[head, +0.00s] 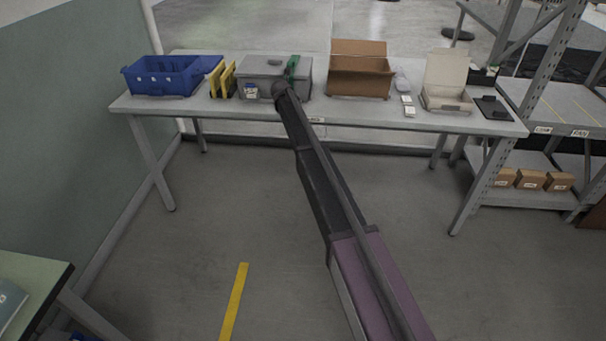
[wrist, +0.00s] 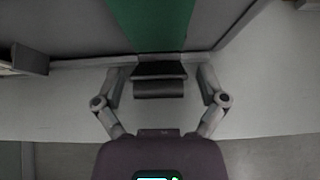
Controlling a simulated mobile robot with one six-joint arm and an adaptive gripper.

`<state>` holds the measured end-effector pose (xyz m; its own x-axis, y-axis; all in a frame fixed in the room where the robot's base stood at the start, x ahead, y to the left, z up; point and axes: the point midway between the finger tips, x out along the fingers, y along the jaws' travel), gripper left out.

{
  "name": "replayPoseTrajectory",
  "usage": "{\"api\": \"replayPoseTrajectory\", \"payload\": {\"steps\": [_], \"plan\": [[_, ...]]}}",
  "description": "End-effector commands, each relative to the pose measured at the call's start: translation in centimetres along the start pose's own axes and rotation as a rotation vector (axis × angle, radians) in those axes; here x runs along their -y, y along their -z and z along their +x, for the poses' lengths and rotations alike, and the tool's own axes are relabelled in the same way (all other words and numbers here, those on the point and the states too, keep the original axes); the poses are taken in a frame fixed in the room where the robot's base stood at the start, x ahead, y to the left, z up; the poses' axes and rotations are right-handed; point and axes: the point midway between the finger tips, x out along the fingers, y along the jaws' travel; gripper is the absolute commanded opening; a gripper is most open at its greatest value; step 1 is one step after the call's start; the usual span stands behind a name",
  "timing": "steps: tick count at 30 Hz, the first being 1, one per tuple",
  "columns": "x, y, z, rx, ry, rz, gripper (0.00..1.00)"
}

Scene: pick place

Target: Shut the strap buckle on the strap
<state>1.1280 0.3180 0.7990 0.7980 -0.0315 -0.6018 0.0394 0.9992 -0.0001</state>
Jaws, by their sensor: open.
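A green strap (head: 293,64) runs over the grey case (head: 262,66) on the table. In the wrist view the strap (wrist: 152,22) comes down the case's side and ends at the dark strap buckle (wrist: 160,71). The buckle has a black upper plate and a dark grey bar below it, with a small slit between. My gripper (wrist: 161,78) is open, with one finger on each side of the buckle and a gap to each side. In the head view my arm hides the buckle and most of the gripper.
On the table (head: 200,107) stand a blue crate (head: 160,80) and yellow pieces (head: 222,82) left of the case. Right of it are an open cardboard box (head: 358,84), small white items (head: 408,106), an open white box (head: 446,97) and a dark flat item (head: 493,108).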

Motion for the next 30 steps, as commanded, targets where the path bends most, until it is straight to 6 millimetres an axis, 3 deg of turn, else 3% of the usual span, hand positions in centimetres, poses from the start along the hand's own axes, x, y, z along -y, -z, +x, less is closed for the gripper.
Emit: {"api": "replayPoseTrajectory", "payload": {"steps": [30], "plan": [[-0.01,1.3,0.31,0.41,-0.001,0.0,0.91]]}}
